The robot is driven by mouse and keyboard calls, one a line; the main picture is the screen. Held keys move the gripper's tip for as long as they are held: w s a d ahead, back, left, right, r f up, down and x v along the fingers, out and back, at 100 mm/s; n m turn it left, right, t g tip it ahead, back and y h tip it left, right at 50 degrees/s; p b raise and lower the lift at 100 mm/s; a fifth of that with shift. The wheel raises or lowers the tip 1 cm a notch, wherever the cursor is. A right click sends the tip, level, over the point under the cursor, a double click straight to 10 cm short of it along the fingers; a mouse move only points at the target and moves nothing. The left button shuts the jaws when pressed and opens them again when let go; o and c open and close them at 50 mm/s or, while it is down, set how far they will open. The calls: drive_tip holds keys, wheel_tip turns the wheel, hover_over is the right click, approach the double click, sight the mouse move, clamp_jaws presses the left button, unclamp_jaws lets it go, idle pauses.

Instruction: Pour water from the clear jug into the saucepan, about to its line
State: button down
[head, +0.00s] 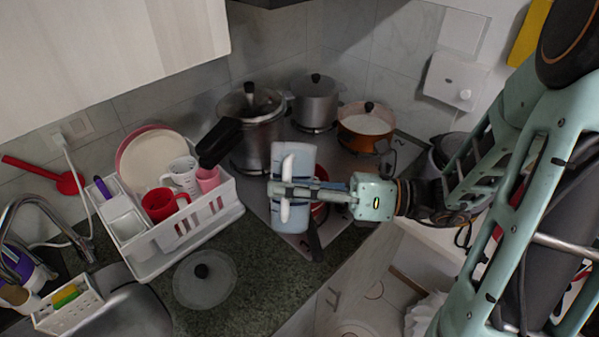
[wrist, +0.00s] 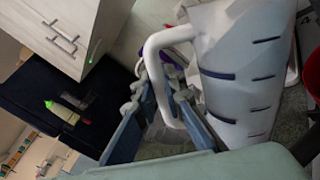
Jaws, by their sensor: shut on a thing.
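The jug (head: 301,157) is pale blue-white and translucent, with a white handle. My gripper (head: 290,190) is shut on that handle and holds the jug over the front of the stove. In the wrist view the jug (wrist: 235,75) shows dark level marks on its side, and my gripper's fingers (wrist: 160,100) are at its handle.
A large steel pot (head: 262,140), a grey pot (head: 315,102) and a copper-coloured pot (head: 366,125) stand behind on the stove. A white dish rack (head: 150,250) with cups and plates is to the left. A round lid (head: 205,279) lies on the counter (head: 262,268).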

drive_tip(key=shift+w+r, duration=0.1)
drive_tip(key=shift+r, duration=0.05)
drive_tip(key=shift+w+r+m, duration=0.1)
drive_tip(key=shift+w+m, duration=0.15)
drive_tip(key=shift+m, duration=0.05)
drive_tip(key=shift+w+d, duration=0.1)
drive_tip(key=shift+w, duration=0.05)
drive_tip(key=shift+w+m+p, duration=0.4)
drive_tip(key=shift+m, duration=0.4)
drive_tip(key=shift+w+d+f+m+b, duration=0.15)
drive_tip(key=shift+w+f+m, duration=0.15)
drive_tip(key=shift+m, duration=0.2)
drive_tip(key=shift+w+a+f+m+b, duration=0.15)
drive_tip(key=shift+w+m, duration=0.15)
drive_tip(key=shift+m, duration=0.2)
idle(2.2)
drive_tip(key=shift+d, duration=0.1)
